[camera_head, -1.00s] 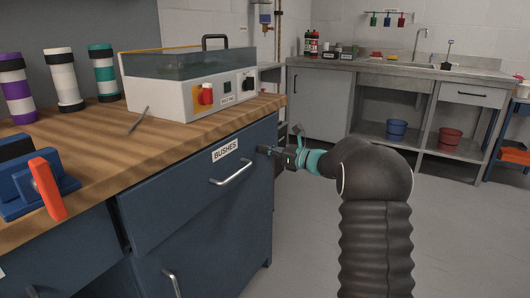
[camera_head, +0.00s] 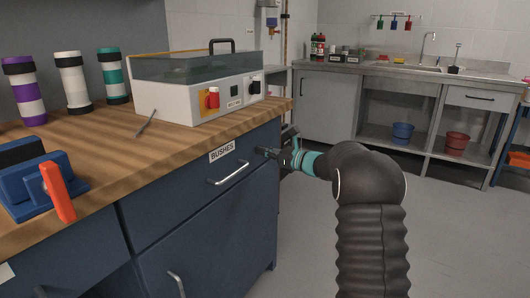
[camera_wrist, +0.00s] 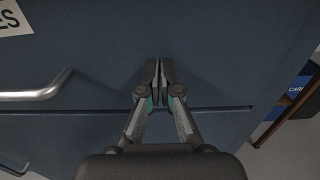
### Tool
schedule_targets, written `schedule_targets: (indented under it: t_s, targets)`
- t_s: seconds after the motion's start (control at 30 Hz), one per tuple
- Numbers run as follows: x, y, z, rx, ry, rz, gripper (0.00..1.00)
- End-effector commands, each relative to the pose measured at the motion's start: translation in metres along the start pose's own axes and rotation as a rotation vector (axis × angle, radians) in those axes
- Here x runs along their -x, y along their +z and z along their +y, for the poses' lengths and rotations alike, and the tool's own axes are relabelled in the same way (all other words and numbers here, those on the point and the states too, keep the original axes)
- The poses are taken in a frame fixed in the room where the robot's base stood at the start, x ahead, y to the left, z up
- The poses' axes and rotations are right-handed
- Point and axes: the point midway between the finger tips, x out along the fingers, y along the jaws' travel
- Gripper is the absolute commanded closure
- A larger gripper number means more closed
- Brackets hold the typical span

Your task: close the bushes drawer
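The bushes drawer (camera_head: 165,206) is the top blue drawer under the wooden bench top, with a white "BUSHES" label (camera_head: 222,152) and a silver bar handle (camera_head: 228,174). Its front looks flush or nearly flush with the cabinet; a small gap cannot be ruled out. My gripper (camera_head: 262,151) is at the right end of the drawer front, right of the handle. In the wrist view my gripper (camera_wrist: 160,66) has its fingers together, pointing at the plain blue front, with nothing seen between them. The fingertips are at or very near the front; exact contact cannot be told.
A water bath (camera_head: 200,95), several banded tubes (camera_head: 72,82) and a blue fixture with an orange lever (camera_head: 57,190) stand on the bench top (camera_head: 130,160). A grey sink bench (camera_head: 322,108) stands at the back. The floor (camera_head: 455,230) to the right is clear.

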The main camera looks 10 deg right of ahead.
Motion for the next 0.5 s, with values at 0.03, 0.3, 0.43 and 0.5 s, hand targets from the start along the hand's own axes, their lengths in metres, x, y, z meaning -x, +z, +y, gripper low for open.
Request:
schedule_targets:
  t_s: [0.03,0.3,0.43,0.5]
  targets:
    - [0.005,0.001,0.0,0.001,0.002,-0.001,1.0]
    - [0.059,0.0,-0.009,-0.001,-0.008,0.0,1.0]
    - [0.084,-0.001,-0.007,-0.001,-0.005,0.001,1.0]
    - [0.097,0.0,-0.007,-0.001,-0.004,0.001,1.0]
